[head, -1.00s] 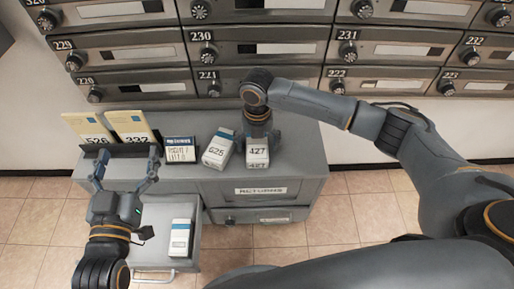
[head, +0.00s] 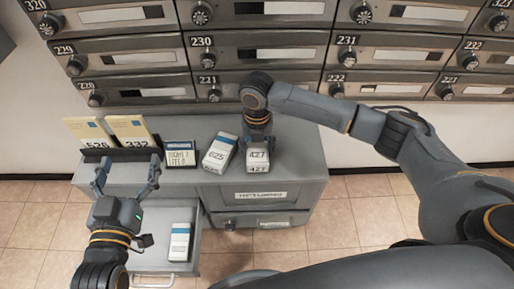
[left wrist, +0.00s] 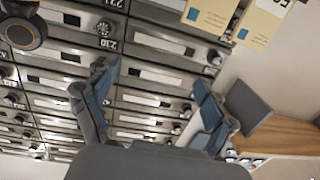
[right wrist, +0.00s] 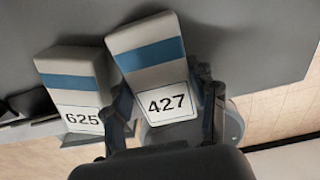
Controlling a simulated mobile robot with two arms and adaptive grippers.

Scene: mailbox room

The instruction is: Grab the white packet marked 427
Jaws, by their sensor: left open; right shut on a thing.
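The white packet marked 427 (head: 258,158) stands on the grey cabinet top, to the right of the packet marked 625. It has a blue band, seen in the right wrist view (right wrist: 150,62). My right gripper (head: 258,138) reaches down behind it in the head view and is shut on it; in the right wrist view its fingers (right wrist: 166,118) lie on either side of the packet's lower part. My left gripper (head: 127,180) is open and empty, in front of the cabinet's left end; its fingers (left wrist: 150,105) also show spread in the left wrist view.
The packet marked 625 (head: 219,152) leans close by on the left. A blue-and-white box (head: 180,153) and two cream envelopes (head: 131,133) in a dark holder stand further left. An open drawer (head: 153,237) holds another white packet (head: 180,241). Mailboxes (head: 262,52) line the wall behind.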

